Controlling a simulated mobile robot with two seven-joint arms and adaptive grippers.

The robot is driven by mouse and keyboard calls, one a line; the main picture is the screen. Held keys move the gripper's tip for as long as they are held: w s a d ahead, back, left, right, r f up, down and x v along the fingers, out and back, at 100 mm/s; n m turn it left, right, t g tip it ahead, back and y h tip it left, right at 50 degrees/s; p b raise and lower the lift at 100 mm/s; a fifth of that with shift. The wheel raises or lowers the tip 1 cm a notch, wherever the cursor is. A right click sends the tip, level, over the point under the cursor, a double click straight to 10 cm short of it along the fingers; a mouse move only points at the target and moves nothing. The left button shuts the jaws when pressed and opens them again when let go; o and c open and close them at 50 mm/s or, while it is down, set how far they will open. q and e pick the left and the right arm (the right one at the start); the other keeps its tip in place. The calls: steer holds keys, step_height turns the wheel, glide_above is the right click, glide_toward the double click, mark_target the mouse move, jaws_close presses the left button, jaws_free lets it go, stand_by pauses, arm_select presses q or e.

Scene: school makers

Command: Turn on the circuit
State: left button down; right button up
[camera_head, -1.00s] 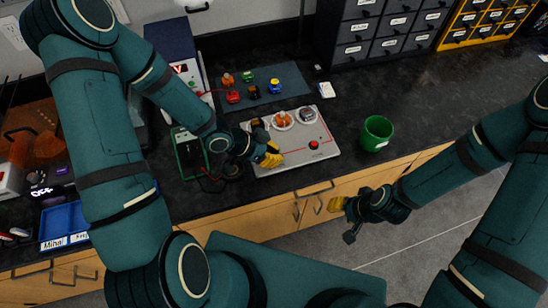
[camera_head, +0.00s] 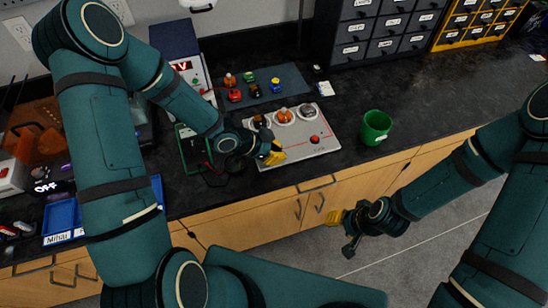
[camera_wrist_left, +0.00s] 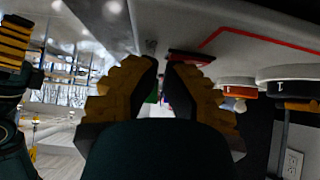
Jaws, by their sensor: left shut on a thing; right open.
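The light grey circuit board (camera_head: 300,150) lies on the black counter, with a red button (camera_head: 315,139), a red line, and an orange-topped part (camera_head: 285,115) and a grey round part (camera_head: 307,111) along its far side. A darker part (camera_head: 261,121) sits at the far left corner. My left gripper (camera_head: 275,154) is low over the board's near left area, left of the button. My right gripper (camera_head: 343,218) is open, off the counter's front edge.
A green mug (camera_head: 376,127) stands right of the board. A dark mat (camera_head: 262,84) with several small coloured parts lies behind it. A power supply (camera_head: 186,66) and a green-edged meter (camera_head: 192,150) stand left. The counter right of the mug is clear.

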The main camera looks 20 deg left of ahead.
arm_select(q)
steer(key=shift+s+d+f, duration=0.1)
steer(key=shift+s+f, duration=0.1)
steer(key=shift+s, duration=0.15)
steer(key=shift+w+f, duration=0.1)
steer(key=shift+f, duration=0.1)
steer(key=shift+w+a+r+p, duration=0.45)
steer(key=shift+w+p, duration=0.2)
steer(key=shift+p, duration=0.75)
steer(key=shift+a, duration=0.1)
steer(key=shift+w, duration=0.1)
